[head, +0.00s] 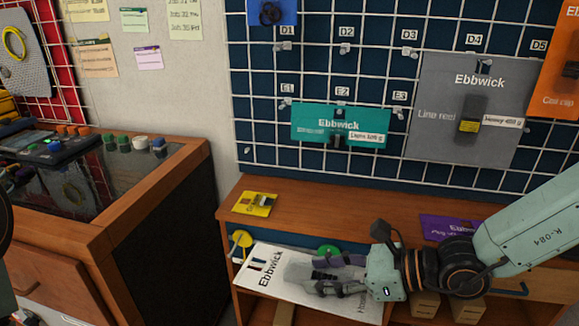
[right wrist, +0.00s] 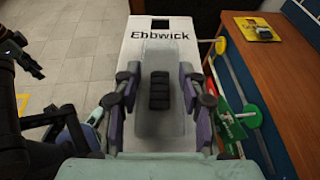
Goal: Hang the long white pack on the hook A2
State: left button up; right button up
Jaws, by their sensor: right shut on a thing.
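The long white pack (head: 272,268), printed "Ebbwick", lies nearly flat in front of the shelf bench, its hang-hole end toward the left. My right gripper (head: 318,276) is shut on it, with fingers over its grey middle part. In the right wrist view the pack (right wrist: 165,28) stretches away from the fingers, with the dark hole at its far end. Hook A2 is in neither view; the labels I can read are in the D and E rows.
The wire grid (head: 262,130) carries a teal pack (head: 310,121), a large grey pack (head: 440,82) and an orange pack (head: 556,70). A yellow pack (head: 256,203) and a purple pack (head: 440,226) lie on the bench top (head: 330,212). A wooden cabinet (head: 165,170) stands left.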

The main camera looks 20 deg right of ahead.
aim_at(362, 293)
jog(key=shift+s+r, duration=0.1)
jog(key=shift+s+d, duration=0.1)
jog(key=shift+s, duration=0.05)
jog(key=shift+s+d+n+g+y, duration=0.25)
jog(key=shift+s+n+g+y, duration=0.05)
jog(key=shift+s+n+y, duration=0.1)
jog(key=shift+s+d+f+n+g, duration=0.3)
jog(key=shift+s+d+f, duration=0.35)
jog(key=shift+f, duration=0.1)
jog(key=shift+s+d+f, duration=0.35)
jog(key=shift+d+f, duration=0.3)
jog(key=shift+f, duration=0.2)
jog(key=shift+s+d+f, duration=0.1)
jog(key=shift+d+f, duration=0.35)
jog(key=shift+f, duration=0.2)
jog(key=shift+s+d+f, duration=0.1)
jog(key=shift+d+f, duration=0.3)
jog(key=shift+f, duration=0.25)
